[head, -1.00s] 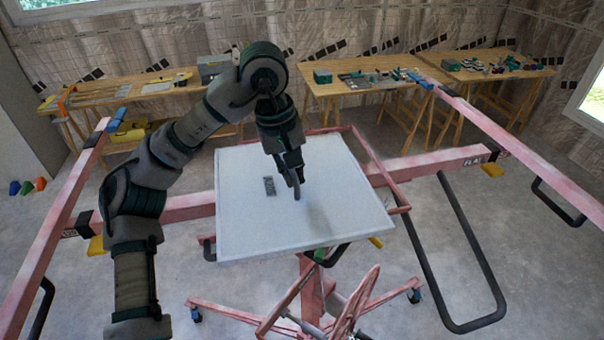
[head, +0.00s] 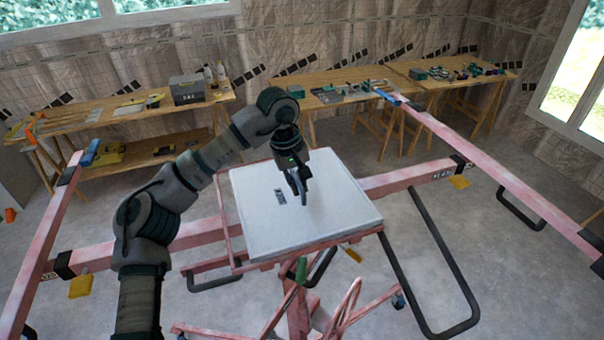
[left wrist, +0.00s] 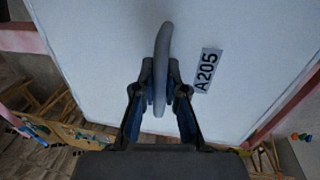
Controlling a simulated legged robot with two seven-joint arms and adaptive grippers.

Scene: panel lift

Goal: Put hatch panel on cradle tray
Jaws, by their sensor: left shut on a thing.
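The hatch panel (head: 327,222) is a flat white square with a label reading A205; it fills much of the left wrist view (left wrist: 245,50). My left gripper (head: 299,186) is shut on the grey curved handle (left wrist: 163,40) on the panel's top face. The panel lies nearly level over the cradle tray (head: 226,222), a pinkish-red frame on the lift. The tray's rim shows along the panel's left and front edges, and the two look roughly lined up. Whether the panel's underside touches the tray is hidden. My right gripper is out of view.
The lift's long red arms spread left (head: 40,245) and right (head: 490,170), with black loop handles and yellow catches. Wooden workbenches with tools (head: 330,92) stand along the back wall. Bare concrete floor surrounds the lift.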

